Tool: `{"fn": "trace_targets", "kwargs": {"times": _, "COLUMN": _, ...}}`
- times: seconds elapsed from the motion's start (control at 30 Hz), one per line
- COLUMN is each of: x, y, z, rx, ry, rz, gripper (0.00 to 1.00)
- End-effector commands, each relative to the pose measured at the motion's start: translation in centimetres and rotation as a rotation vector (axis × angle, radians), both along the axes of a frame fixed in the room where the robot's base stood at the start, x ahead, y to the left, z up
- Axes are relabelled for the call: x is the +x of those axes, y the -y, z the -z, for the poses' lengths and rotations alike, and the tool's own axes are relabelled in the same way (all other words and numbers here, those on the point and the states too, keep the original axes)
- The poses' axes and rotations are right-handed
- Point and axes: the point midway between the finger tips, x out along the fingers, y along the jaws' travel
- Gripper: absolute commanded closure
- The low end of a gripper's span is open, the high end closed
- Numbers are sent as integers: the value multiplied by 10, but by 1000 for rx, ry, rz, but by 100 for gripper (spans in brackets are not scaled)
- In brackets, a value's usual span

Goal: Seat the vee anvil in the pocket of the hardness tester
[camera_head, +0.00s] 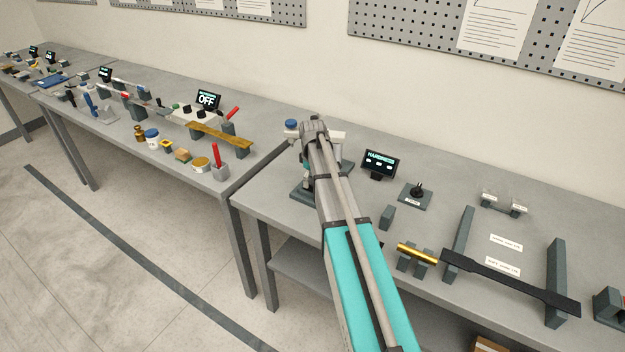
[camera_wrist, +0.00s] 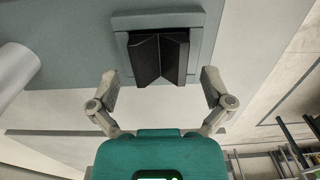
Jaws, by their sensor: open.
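The vee anvil (camera_wrist: 160,57) is a dark block with a V groove, in the upper middle of the wrist view. It stands at the grey square pocket frame (camera_wrist: 205,35) of the hardness tester; how deep it sits I cannot tell. My gripper (camera_wrist: 159,80) is open, with one finger on each side of the anvil and a visible gap to both. In the head view my arm covers most of the hardness tester (camera_head: 303,191), whose dark base and blue knob show beside it. The anvil and my fingertips are hidden there.
A HARDNESS display (camera_head: 380,162) stands right of the tester. Near it are a dark plate with a black knobbed piece (camera_head: 416,193), a small grey block (camera_head: 387,217) and a brass bar on supports (camera_head: 417,253). A black flat specimen (camera_head: 510,283) lies farther right.

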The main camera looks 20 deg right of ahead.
Motion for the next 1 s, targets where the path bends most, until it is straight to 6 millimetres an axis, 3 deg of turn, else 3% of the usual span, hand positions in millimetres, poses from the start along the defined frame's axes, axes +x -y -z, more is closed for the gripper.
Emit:
{"fn": "trace_targets", "kwargs": {"times": 0.1, "x": 0, "y": 0, "z": -15, "rx": 0, "ry": 0, "rz": 0, "gripper": 0}}
{"fn": "trace_targets", "kwargs": {"times": 1.0, "x": 0, "y": 0, "z": -90, "rx": 0, "ry": 0, "rz": 0, "gripper": 0}}
